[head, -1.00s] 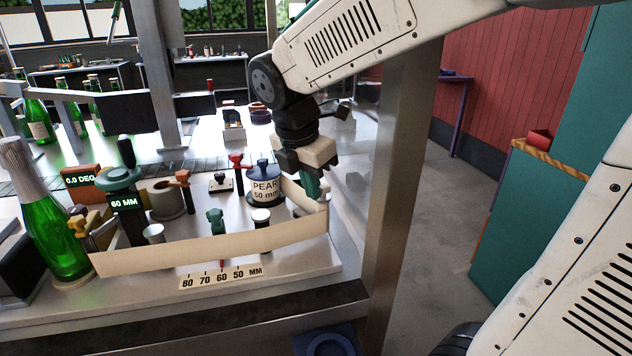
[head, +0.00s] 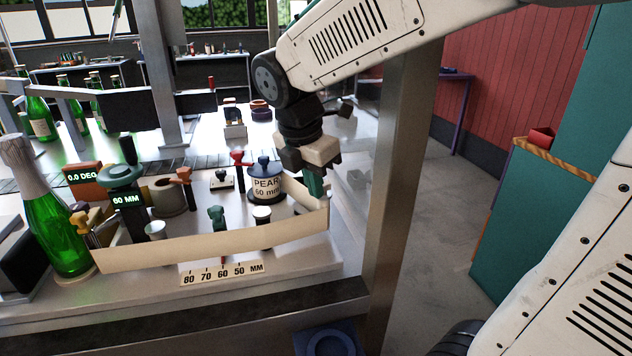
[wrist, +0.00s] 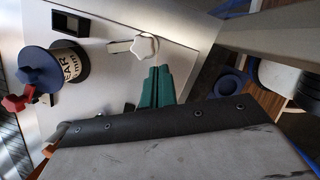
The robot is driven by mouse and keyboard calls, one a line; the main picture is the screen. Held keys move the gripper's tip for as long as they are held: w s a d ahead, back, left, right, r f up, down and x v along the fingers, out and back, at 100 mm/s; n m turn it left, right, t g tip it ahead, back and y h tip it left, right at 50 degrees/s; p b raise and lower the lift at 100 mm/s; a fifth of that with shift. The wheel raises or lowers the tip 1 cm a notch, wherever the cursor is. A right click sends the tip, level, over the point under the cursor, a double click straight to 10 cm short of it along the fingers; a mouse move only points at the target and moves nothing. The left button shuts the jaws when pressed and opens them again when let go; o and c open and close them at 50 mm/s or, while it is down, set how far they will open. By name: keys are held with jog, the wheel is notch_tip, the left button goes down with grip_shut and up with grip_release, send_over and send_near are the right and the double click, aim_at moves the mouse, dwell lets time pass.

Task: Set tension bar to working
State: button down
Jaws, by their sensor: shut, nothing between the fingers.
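A cream star-shaped knob on a short pale arm (wrist: 145,46) sits just past my fingertips in the wrist view; I cannot tell for sure that it is the tension bar. My gripper (wrist: 158,70) has its green fingers together and empty, close to the knob; contact is unclear. In the head view my gripper (head: 316,187) points down at the right end of a cream strip (head: 210,248), which hides the fingertips' surroundings. The strip runs along the bench front to a green bottle (head: 62,232). A scale plate (head: 222,274) marked 80 to 50 MM lies before it.
A drum (head: 265,186) labelled PEAR 60 mm stands left of my gripper. A red knob (head: 238,158), an orange handle (head: 184,175), a green knob (head: 217,214) and a post reading 60 MM (head: 127,200) stand nearby. A metal post (head: 395,180) rises close on the right.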

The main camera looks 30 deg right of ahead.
jog(key=s+a+r, duration=0.2)
jog(key=a+r, duration=0.2)
jog(key=r, duration=0.5)
jog(key=shift+s+a+r, duration=0.25)
jog(key=shift+a+r, duration=0.1)
jog(key=shift+a, duration=0.05)
